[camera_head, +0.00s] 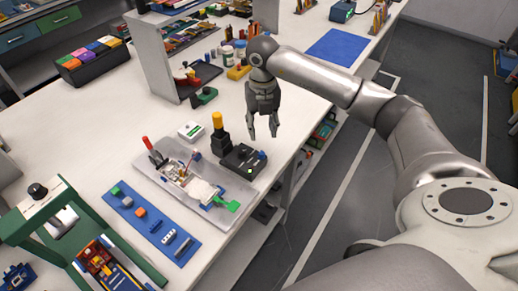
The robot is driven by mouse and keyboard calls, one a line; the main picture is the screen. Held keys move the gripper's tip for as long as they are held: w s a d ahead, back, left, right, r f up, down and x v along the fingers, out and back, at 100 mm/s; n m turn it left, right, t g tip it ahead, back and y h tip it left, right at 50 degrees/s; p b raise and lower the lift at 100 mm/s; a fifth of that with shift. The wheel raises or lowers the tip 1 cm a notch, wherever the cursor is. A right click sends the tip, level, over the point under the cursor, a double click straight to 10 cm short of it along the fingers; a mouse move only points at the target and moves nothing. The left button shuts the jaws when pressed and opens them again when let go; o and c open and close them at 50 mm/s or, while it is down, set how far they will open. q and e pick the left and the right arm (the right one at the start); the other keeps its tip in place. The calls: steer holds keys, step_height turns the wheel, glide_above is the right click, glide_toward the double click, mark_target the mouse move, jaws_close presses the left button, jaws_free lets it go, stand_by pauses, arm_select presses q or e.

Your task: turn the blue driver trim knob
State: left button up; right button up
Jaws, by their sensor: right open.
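A small blue knob (262,155), which looks like the driver trim knob, sits on the right side of a dark box (236,158) near the table's right edge. The box also has a small green spot near its front corner. My right gripper (263,136) hangs with its fingers pointing down, open and empty. In the picture it is just above the knob and the box, apart from them; its exact height is hard to judge. My left gripper is not in view.
A yellow-topped black post (217,124) stands close behind the box. A blue strip (150,222) holds several small blocks. A grey upright panel (155,55) stands further back.

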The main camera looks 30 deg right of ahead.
mark_target(262, 153)
step_height(262, 153, down, 10)
steer(key=shift+f+p, duration=0.1)
steer(key=shift+p, duration=0.85)
jaws_close()
steer(key=m, duration=0.5)
jaws_free()
